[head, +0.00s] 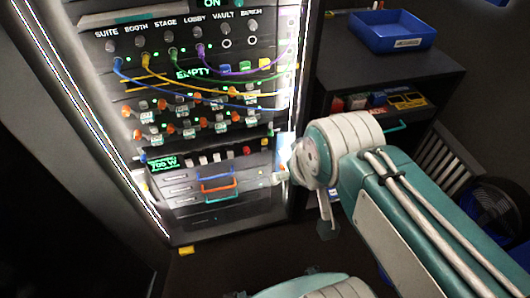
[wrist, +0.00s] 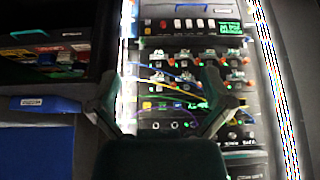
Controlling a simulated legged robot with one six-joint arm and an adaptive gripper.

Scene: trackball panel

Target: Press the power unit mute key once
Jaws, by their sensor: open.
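The power unit (head: 163,163) is the low panel of the lit rack, with a green "700 W" readout at its left in the head view. A row of small pale keys (head: 203,159) sits right of the readout, with red and dark controls further right. Their labels are too small to read, so I cannot tell which is the mute key. In the wrist view the rack appears upside down, with the readout (wrist: 229,27) and keys (wrist: 188,23) near the top. My gripper (wrist: 160,82) is open and empty, its two dark fingers spread before the rack.
Colored cables (head: 200,88) droop across the rack above the power unit. Colored handles (head: 217,183) stick out below it. A dark cabinet with a blue tray (head: 391,31) stands at the right. A fan (head: 492,203) stands further right.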

